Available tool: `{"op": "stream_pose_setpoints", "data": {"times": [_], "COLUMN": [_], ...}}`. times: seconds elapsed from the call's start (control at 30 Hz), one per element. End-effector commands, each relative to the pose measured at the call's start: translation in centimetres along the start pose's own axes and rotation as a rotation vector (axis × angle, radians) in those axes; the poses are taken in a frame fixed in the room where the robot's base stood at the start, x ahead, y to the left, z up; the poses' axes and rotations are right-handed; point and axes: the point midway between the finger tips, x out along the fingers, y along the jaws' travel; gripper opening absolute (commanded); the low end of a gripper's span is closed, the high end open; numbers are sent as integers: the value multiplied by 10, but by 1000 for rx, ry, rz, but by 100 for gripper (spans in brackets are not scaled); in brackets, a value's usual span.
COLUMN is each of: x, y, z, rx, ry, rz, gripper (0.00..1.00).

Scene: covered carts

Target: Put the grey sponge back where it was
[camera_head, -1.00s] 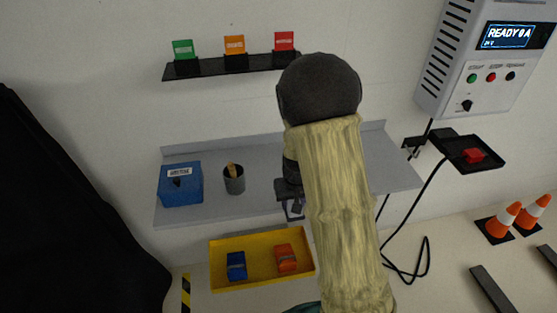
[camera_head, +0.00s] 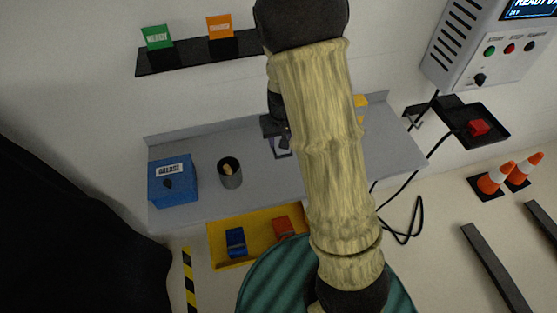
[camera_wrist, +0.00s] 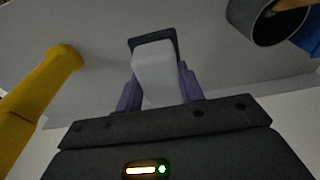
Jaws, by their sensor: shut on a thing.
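My gripper (camera_wrist: 160,95) is shut on the grey sponge (camera_wrist: 154,68), a pale grey block with a dark far end, held between two purple fingers in the wrist view. In the head view my gripper (camera_head: 281,147) is over the middle of the grey shelf (camera_head: 205,204), right of the dark cup (camera_head: 230,173). My arm hides part of the shelf. I cannot tell whether the sponge touches the shelf.
A blue box (camera_head: 173,184) stands left of the cup. A yellow thing (camera_head: 361,106) is right of my arm; it also shows in the wrist view (camera_wrist: 40,90). Below are a yellow tray (camera_head: 216,252) and a blue block (camera_head: 235,241).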

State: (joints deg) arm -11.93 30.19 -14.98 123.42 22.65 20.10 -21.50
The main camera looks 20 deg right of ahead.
Motion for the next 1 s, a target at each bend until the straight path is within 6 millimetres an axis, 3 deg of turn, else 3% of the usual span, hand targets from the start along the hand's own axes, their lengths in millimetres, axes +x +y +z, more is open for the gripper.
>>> {"op": "stream_pose_setpoints", "data": {"times": [0.33, 0.7, 1.0], "x": [5, 57, 58], "y": [-1, -1, 3], "z": [1, 8, 8], "rx": [-2, -2, 6], "ry": [-1, -1, 1], "rz": [0, 0, 1], "gripper": [13, 13, 13]}}
